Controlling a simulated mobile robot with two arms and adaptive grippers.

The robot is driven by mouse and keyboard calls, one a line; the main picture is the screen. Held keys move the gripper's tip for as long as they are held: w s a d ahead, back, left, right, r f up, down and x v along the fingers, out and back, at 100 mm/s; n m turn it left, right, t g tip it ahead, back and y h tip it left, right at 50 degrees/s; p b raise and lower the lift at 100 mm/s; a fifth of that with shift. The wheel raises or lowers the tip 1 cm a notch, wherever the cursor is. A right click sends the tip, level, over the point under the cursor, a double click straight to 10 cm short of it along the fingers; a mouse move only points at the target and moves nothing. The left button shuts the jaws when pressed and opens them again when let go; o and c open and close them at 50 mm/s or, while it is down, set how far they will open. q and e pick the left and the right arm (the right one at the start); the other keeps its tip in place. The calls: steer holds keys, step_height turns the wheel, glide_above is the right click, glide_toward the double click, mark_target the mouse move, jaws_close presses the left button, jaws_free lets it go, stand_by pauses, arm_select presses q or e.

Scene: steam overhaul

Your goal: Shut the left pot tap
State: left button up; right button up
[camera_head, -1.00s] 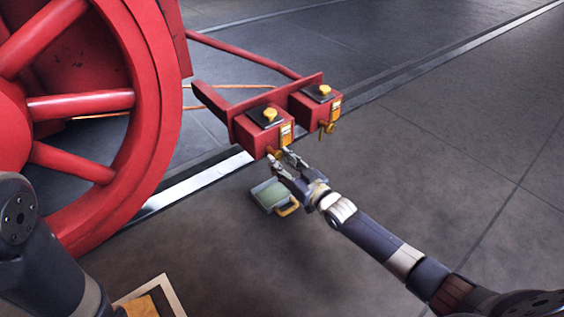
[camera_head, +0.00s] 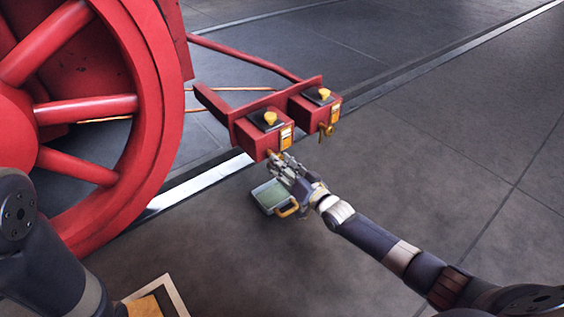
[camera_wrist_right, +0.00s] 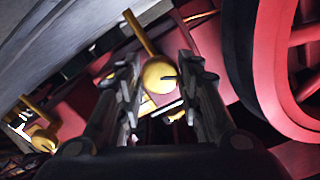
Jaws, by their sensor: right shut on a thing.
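Two red pots with dark tops and yellow knobs sit on a red beam beside the big wheel. The left pot (camera_head: 259,139) has a brass tap (camera_wrist_right: 158,76) on its lower front, mostly hidden by my gripper in the head view. My right gripper (camera_head: 277,163) is at this tap; in the wrist view its fingers (camera_wrist_right: 160,88) are on either side of the tap's round brass part and shut on it. A thin brass stem runs up from that part. The right pot (camera_head: 314,109) has its own brass tap (camera_head: 327,130), clear of my gripper. My left gripper is out of view.
A grey tray (camera_head: 268,205) with greenish contents and a yellow handle (camera_head: 288,211) sits on the floor below the left pot. The red spoked wheel (camera_head: 149,145) fills the left side. The floor at right is open.

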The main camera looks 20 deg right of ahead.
steer(key=shift+m+b, duration=0.6)
steer(key=shift+m, duration=5.6)
steer(key=shift+r, duration=0.1)
steer(key=o, duration=1.1)
steer(key=shift+c, duration=0.2)
steer(key=shift+s, duration=0.1)
steer(key=v, duration=1.1)
steer(key=shift+s, duration=0.4)
steer(key=shift+d, duration=0.1)
